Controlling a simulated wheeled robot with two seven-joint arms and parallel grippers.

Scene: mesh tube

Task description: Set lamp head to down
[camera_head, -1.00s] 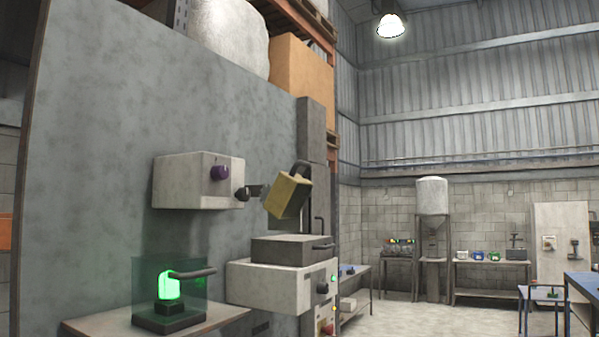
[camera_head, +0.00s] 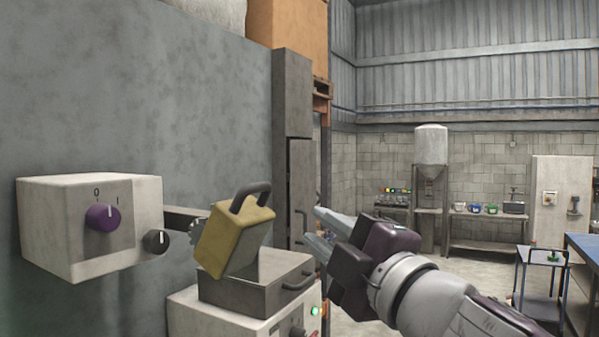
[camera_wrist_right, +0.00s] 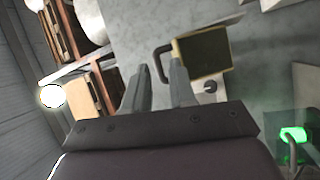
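The lamp head is a yellow block (camera_head: 236,241) with a dark grey handle (camera_head: 251,194) on top. It hangs tilted on a toothed joint beside a pale wall box (camera_head: 60,225). The box has a purple knob (camera_head: 102,217) and a black knob (camera_head: 155,241). My right gripper (camera_head: 316,228) is to the right of the lamp head, apart from it, with nothing in its fingers. In the right wrist view the gripper's fingers (camera_wrist_right: 158,88) stand apart. The lamp head (camera_wrist_right: 203,52) and its handle (camera_wrist_right: 162,62) show beyond the fingertips there. My left gripper is out of view.
A grey lidded box (camera_head: 255,285) on a pale unit with a green light (camera_head: 315,311) lies just below the lamp head. A grey panel (camera_head: 150,100) stands behind. A glowing green lamp (camera_wrist_right: 294,134) shows in the wrist view.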

